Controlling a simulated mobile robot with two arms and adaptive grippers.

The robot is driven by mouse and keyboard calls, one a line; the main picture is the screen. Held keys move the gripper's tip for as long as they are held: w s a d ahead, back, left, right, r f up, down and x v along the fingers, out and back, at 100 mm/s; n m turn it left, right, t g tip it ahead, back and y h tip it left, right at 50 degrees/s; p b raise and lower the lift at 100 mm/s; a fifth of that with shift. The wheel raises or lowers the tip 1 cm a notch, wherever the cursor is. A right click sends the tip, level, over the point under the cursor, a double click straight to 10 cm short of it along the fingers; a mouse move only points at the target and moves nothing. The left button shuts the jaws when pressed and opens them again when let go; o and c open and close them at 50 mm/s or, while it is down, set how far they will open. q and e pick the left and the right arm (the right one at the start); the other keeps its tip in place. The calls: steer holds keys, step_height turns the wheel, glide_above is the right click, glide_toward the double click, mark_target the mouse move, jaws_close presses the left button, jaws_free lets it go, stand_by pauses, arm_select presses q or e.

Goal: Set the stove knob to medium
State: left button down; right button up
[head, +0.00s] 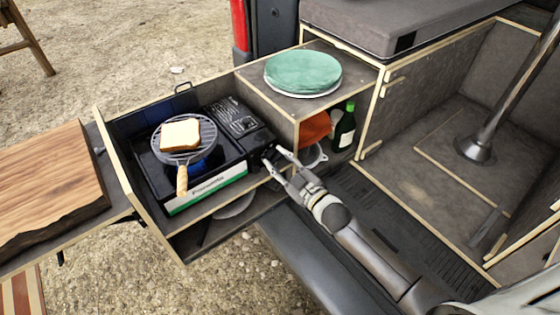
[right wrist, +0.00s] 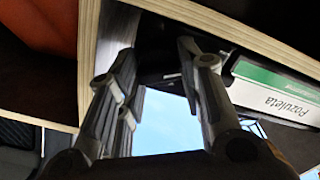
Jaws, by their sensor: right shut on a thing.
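The black camping stove (head: 238,118) with a white and green front panel sits in the pulled-out drawer. Its dark knob (head: 268,152) is at the stove's right end, mostly hidden by my right gripper. My right gripper (head: 277,165) reaches in from the lower right and is shut on the knob. In the right wrist view, the fingers of my right gripper (right wrist: 160,55) close around the dark knob (right wrist: 155,48), beside the stove's green and white panel (right wrist: 275,90). The knob's setting cannot be read. My left gripper is not in view.
A round grill (head: 203,150) with a slice of bread (head: 180,135) lies on the stove. A wooden board (head: 45,190) is at the left. A dark bottle (head: 344,130) stands on the shelf near my right arm.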

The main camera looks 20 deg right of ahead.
steer(key=shift+m+p, duration=0.4)
steer(key=shift+m, duration=0.8)
steer(key=m, duration=0.2)
steer(key=shift+m+p, duration=0.3)
steer(key=shift+m, duration=0.1)
steer(key=m, duration=0.5)
steer(key=shift+m, duration=0.3)
steer(key=o, duration=0.8)
steer(key=shift+c, duration=0.2)
steer(key=shift+s, duration=0.1)
